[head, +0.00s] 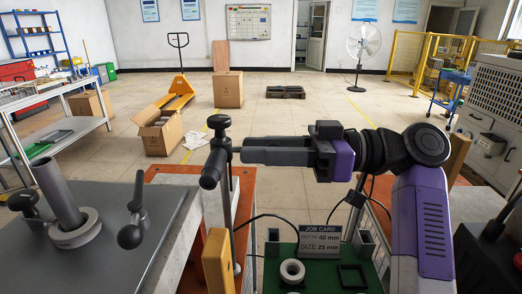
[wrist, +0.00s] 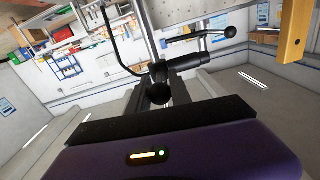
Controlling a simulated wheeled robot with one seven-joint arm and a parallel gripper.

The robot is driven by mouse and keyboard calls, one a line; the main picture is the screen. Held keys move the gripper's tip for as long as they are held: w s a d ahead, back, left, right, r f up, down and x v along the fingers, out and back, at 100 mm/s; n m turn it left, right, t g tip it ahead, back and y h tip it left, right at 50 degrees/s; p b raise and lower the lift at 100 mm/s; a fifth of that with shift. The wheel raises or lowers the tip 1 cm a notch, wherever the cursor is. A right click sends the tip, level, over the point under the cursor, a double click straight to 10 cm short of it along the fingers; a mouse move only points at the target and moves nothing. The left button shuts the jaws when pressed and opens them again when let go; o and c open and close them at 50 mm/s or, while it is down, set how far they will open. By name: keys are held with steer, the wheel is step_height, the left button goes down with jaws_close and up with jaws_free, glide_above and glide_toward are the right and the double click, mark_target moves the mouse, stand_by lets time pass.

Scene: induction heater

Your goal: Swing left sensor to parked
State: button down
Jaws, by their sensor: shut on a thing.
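The left sensor (head: 214,160) is a black cylinder-shaped head on an upright grey post, left of the picture's middle in the head view. A black knob tops it. My gripper (head: 243,151) reaches in from the right, level, with its dark fingers shut on the sensor at the post. The sensor's black parts also show beyond the fingers in the wrist view (wrist: 190,60). The exact contact is partly hidden by the fingers. A yellow block (head: 217,262) stands at the foot of the post.
A job card (head: 320,240) stands on the green board with a light ring (head: 292,271) in front. At left, a grey bench carries a tube in a ring (head: 64,205) and a black lever (head: 133,230). Cables hang below my arm.

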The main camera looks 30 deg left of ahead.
steer(key=c, duration=1.3)
jaws_free()
steer(key=shift+w+a, duration=0.1)
steer(key=shift+o, duration=0.2)
step_height(320, 180, up, 20)
steer(key=shift+f, duration=0.1)
